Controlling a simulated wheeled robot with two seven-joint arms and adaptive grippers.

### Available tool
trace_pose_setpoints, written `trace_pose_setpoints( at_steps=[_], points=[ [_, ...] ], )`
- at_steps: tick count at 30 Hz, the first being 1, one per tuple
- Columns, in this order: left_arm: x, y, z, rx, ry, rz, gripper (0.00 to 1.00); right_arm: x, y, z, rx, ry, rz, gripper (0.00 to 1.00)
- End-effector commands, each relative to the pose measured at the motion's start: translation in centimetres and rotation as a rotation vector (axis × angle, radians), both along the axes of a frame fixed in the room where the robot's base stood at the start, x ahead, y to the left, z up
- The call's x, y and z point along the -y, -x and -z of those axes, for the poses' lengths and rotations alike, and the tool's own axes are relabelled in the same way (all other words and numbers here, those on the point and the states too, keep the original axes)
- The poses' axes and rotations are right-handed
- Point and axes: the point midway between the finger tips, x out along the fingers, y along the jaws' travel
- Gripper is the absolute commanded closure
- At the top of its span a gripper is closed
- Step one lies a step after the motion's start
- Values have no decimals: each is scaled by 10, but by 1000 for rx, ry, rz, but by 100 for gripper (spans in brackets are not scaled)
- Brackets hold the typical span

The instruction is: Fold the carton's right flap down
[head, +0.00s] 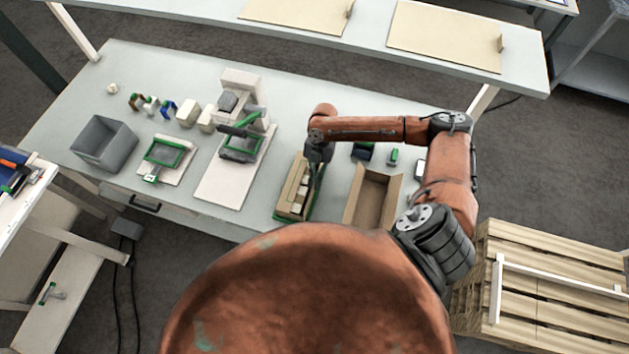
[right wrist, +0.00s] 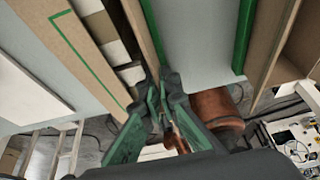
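The carton (head: 284,199) is a narrow tan box with white and brown items in it, on a green-marked spot near the table's front edge. In the right wrist view its right flap (right wrist: 141,22) is a tan strip running toward my fingertips, beside the packed items (right wrist: 104,27). My right gripper (head: 316,178) points down at the carton's right side. In the wrist view the fingertips (right wrist: 162,84) are together at the flap; whether they touch it I cannot tell. My left gripper is not in view.
An open, empty-looking carton (head: 372,194) stands just right of the packed one. A grey bin (head: 103,143), a green-framed device (head: 166,154) and a white machine (head: 241,87) stand to the left. A wooden pallet (head: 550,265) is at the right. A shelf (head: 375,36) spans the back.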

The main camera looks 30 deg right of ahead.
Motion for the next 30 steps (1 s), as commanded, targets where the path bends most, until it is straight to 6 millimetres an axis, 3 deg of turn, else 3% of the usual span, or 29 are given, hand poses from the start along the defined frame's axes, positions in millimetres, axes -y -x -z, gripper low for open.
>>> trace_pose_setpoints(
  at_steps=[15,30],
  points=[
    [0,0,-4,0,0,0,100,-9,-10,0,-183,157,0,100],
    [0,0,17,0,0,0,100,-16,-19,7,-422,360,-1,100]
  ],
)
